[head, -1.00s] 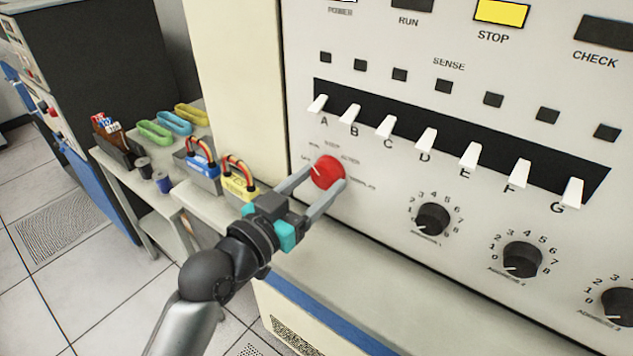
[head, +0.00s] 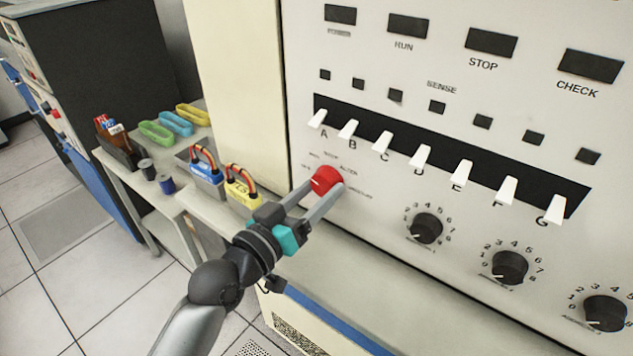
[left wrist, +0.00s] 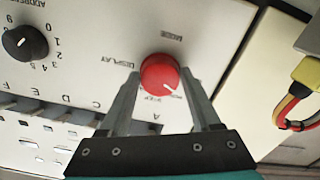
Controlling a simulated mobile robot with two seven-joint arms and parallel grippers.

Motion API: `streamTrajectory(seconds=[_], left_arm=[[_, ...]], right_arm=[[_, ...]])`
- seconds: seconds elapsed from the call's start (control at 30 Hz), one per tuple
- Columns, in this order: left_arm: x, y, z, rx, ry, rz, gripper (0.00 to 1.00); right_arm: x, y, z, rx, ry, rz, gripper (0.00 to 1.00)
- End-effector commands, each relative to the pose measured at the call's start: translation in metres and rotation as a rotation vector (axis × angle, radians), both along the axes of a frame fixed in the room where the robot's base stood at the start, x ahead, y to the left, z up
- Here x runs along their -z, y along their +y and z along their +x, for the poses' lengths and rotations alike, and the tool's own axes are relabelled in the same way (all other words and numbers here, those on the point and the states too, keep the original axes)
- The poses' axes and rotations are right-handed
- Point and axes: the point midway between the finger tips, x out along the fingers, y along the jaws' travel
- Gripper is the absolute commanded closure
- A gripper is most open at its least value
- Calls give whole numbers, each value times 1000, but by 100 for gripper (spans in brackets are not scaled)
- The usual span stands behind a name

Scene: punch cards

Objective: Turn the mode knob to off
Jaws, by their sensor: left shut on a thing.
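The red mode knob (head: 326,179) is on the light panel, left of the numbered dials. It also shows in the left wrist view (left wrist: 159,74), where its white pointer line points to the lower right, toward small lettering partly hidden by a finger. Words such as DISPLAY and STEP surround the knob. My left gripper (head: 329,187) has one finger on each side of the knob and is shut on it. It also shows in the left wrist view (left wrist: 162,92). My right gripper is not in view.
White toggle switches (head: 420,157) stick out above and right of the knob. Black numbered dials (head: 426,228) sit to its right. A ledge (head: 400,290) runs below the panel.

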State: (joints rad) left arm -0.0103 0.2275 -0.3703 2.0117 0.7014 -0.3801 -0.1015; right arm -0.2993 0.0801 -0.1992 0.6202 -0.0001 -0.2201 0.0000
Motion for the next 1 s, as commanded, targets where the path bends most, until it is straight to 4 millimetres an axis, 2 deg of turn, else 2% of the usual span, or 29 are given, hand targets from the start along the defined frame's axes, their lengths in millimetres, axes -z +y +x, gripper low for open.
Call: streamTrajectory(seconds=[0.1, 0.5, 1.0], left_arm=[[-3, 0, 0, -1, 60, -80, 92], [-2, 0, 0, -1, 214, -296, 92], [-2, 0, 0, 0, 264, -369, 91]], right_arm=[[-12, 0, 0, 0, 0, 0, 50], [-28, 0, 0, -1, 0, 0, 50], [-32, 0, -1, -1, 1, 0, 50]])
